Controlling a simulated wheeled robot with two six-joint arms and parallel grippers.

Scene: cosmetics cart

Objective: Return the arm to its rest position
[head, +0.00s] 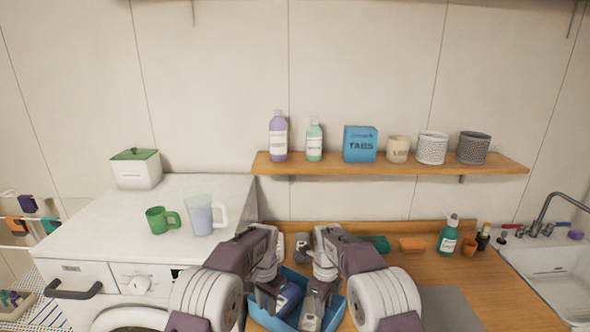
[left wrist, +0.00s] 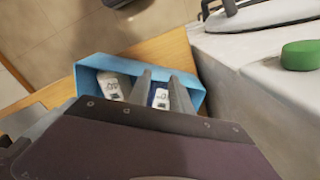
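My two arms reach down over a blue open box (head: 338,312) on the wooden counter. My left gripper (head: 270,294) is over the left part of the box; its two fingers are apart in the left wrist view (left wrist: 165,80). A blue bottle with a white label (head: 288,297) lies in the box beside them, seen also below the fingers (left wrist: 161,98). A whitish bottle (head: 309,318) lies in the box to its right. My right gripper (head: 320,290) is above that bottle; whether its fingers are open is unclear. The box also shows in the left wrist view (left wrist: 90,66).
A washing machine (head: 100,225) stands left of the counter, with a green mug (head: 160,220), a clear jug (head: 204,216) and a lidded box (head: 137,170). A shelf (head: 390,167) with several bottles and containers crosses above. A spray bottle (head: 448,237) and sink (head: 550,270) are at right.

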